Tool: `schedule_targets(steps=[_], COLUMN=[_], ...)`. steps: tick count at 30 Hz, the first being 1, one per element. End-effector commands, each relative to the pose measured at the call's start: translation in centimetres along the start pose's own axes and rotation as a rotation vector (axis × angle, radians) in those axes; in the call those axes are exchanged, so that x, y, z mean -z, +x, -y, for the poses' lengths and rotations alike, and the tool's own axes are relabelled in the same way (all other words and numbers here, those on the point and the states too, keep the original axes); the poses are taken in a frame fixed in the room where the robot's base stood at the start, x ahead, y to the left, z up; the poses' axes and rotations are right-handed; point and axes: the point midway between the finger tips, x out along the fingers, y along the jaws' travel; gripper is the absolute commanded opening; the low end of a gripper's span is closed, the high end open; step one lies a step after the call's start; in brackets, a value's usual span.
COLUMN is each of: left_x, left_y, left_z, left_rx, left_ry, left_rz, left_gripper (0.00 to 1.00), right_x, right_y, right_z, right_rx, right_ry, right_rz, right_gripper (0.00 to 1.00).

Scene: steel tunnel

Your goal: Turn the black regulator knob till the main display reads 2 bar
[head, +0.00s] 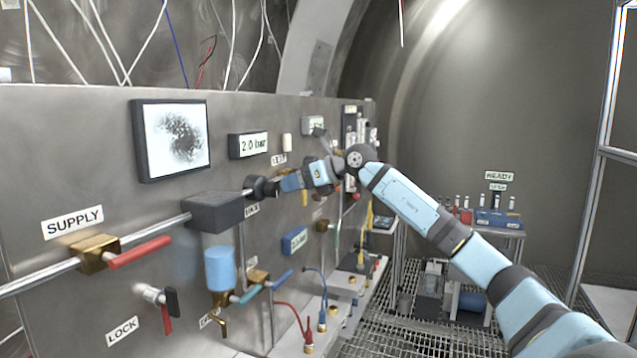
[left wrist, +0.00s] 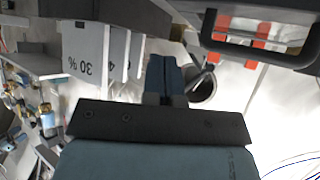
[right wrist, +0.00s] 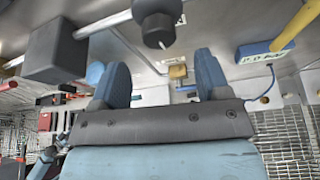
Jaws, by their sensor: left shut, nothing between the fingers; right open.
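The main display (head: 248,145) on the grey panel reads 2.0 bar. The black regulator knob (head: 262,188) is below it, at the end of the pipe beside a dark block. My right gripper (head: 282,184) is close to the knob. In the right wrist view the knob (right wrist: 155,24) shows just beyond the two blue fingertips of the right gripper (right wrist: 162,72), which stand apart with nothing gripped. My left gripper (left wrist: 165,75) shows only in the left wrist view, shut and empty.
Red-handled SUPPLY valve (head: 100,252), LOCK lever (head: 168,304) and a blue filter bowl (head: 220,268) stick out at the left. White cards (left wrist: 83,55) show near my left gripper. Grated floor (head: 395,325) lies right of the panel.

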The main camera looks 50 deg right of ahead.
Motion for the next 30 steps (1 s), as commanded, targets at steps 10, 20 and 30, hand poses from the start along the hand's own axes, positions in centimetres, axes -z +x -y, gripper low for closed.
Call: schedule_targets(steps=[10, 20, 30], left_x=[-2.9, -2.2, -2.4], left_y=[1.8, 1.8, 1.9], left_z=[0.0, 0.0, 0.0], left_rx=[-0.002, -0.002, -0.002], left_ry=[-0.008, -0.018, -0.018], left_rz=[0.010, 0.007, 0.008], left_gripper=[0.00, 0.00, 0.00], right_x=[0.4, 0.0, 0.0], right_y=[-6.0, -7.3, -7.2], right_z=[0.1, -0.1, 0.0], right_rx=[0.001, -0.001, -0.001], right_ry=[0.001, 0.001, 0.001], right_rz=[-0.001, 0.000, 0.000], right_gripper=[0.69, 0.69, 0.69])
